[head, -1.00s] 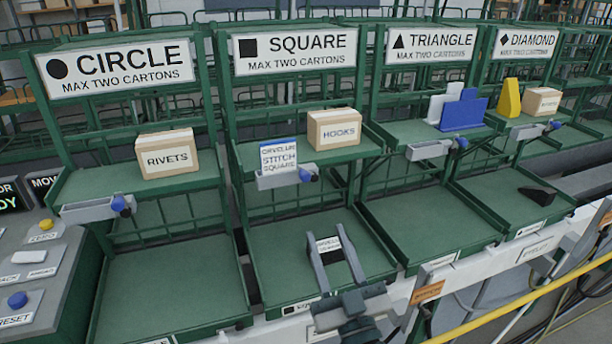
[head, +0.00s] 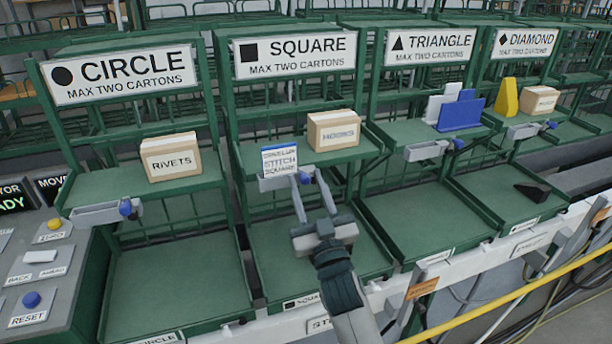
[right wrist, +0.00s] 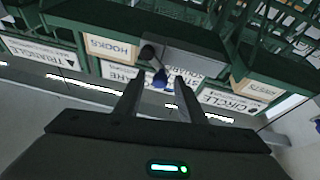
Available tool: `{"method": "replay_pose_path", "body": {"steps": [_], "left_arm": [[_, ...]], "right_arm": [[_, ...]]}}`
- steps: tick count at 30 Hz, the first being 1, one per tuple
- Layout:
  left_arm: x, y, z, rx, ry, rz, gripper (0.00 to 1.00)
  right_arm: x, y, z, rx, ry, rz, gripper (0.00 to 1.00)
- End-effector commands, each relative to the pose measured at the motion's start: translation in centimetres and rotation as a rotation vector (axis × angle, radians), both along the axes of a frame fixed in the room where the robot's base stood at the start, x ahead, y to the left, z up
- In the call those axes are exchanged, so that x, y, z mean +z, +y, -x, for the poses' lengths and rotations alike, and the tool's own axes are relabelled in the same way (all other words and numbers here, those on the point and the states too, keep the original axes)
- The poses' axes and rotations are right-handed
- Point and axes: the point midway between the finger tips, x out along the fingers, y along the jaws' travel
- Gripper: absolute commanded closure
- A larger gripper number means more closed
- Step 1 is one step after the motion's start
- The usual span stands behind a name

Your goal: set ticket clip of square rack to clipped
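The square rack carries a sign (head: 295,55) with a black square. On its upper shelf edge is a grey ticket clip (head: 270,184) with a blue knob (head: 304,178) at its right end. A white ticket with a blue top edge (head: 279,160) stands at the clip; its print includes STITCH SQUARE. My right gripper (head: 307,176) is open, with its fingertips at the blue knob. In the right wrist view the blue knob (right wrist: 160,78) shows between the two spread fingertips (right wrist: 161,80); contact cannot be told. My left gripper is not in view.
A HOOKS carton (head: 334,131) sits on the square rack's upper shelf, right of the ticket. A RIVETS carton (head: 172,158) is on the circle rack. The triangle rack's clip (head: 427,150) is to the right. The circle rack's lower shelf (head: 175,285) is empty.

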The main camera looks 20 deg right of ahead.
Motion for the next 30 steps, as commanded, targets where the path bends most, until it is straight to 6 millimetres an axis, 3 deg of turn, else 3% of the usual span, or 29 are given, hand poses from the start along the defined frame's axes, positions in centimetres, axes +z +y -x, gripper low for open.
{"method": "replay_pose_path", "body": {"steps": [14, 19, 30], "left_arm": [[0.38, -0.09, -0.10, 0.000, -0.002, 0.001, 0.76], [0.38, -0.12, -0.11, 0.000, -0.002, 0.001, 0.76], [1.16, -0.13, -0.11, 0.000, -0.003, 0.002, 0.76]], "right_arm": [[0.45, -0.02, -1.14, 0.000, 0.000, 0.001, 0.64], [0.44, -0.03, -1.13, -0.001, 0.000, 0.001, 1.00], [0.12, 0.14, -1.15, -0.002, -0.002, 0.131, 1.00]]}}
